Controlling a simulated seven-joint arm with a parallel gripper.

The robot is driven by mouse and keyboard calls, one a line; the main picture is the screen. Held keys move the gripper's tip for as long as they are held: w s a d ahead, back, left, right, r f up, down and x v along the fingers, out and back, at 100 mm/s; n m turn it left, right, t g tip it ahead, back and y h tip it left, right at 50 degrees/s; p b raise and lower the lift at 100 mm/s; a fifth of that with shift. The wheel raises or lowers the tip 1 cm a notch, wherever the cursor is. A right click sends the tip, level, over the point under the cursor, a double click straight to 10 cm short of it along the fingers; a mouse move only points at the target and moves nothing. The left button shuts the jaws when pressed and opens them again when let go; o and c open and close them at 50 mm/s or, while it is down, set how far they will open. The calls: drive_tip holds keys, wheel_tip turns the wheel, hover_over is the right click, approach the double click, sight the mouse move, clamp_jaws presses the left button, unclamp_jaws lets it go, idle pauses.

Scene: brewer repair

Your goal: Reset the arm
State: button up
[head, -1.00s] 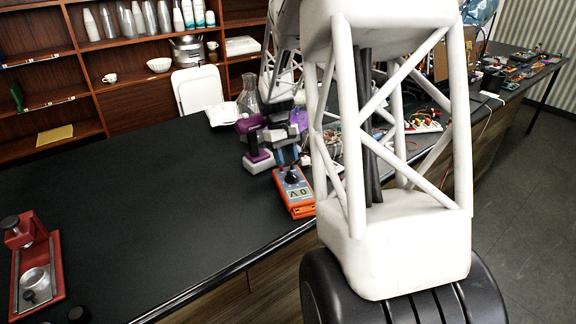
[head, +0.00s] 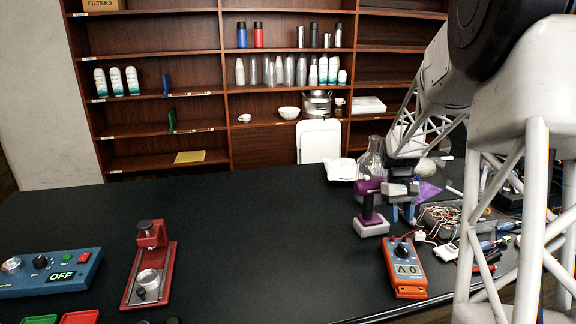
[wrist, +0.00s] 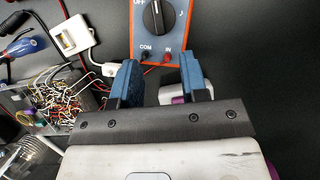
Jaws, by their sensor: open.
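My gripper (head: 402,212) hangs over the right part of the black bench, fingers pointing down, in the head view. In the wrist view its two blue fingers (wrist: 162,85) stand apart with nothing held between them. An orange multimeter (head: 405,268) lies on the bench in front of it; the multimeter (wrist: 160,30) also shows beyond the fingertips in the wrist view. A purple and grey cordless tool (head: 370,208) stands just left of the gripper in the head view. It is mostly hidden behind a finger in the wrist view.
A blue control box (head: 45,272) reading OFF and a red stand (head: 150,262) with a metal cup are at the left. A glass flask (head: 371,160) stands behind the gripper. A box of tangled wires (wrist: 62,100) is beside it. The bench's middle is clear.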

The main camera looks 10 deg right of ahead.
drive_tip(key=shift+a, duration=0.1)
drive_tip(key=s+a+r+t, duration=0.1)
drive_tip(key=s+a+r, duration=0.25)
drive_tip(key=a, duration=0.25)
drive_tip(key=s+a+r+t+h, duration=0.1)
drive_tip(key=s+a+r, duration=0.1)
drive_tip(key=s+a, duration=0.35)
drive_tip(key=s+a+r+t, duration=0.2)
drive_tip(key=s+a+r, duration=0.1)
drive_tip(key=a, duration=0.4)
drive_tip(key=s+a+t, duration=0.3)
drive_tip(key=s+a, duration=0.9)
drive_tip(key=s, duration=0.5)
drive_tip(key=shift+f+n, duration=0.3)
drive_tip(key=shift+n, duration=0.1)
idle(2.4)
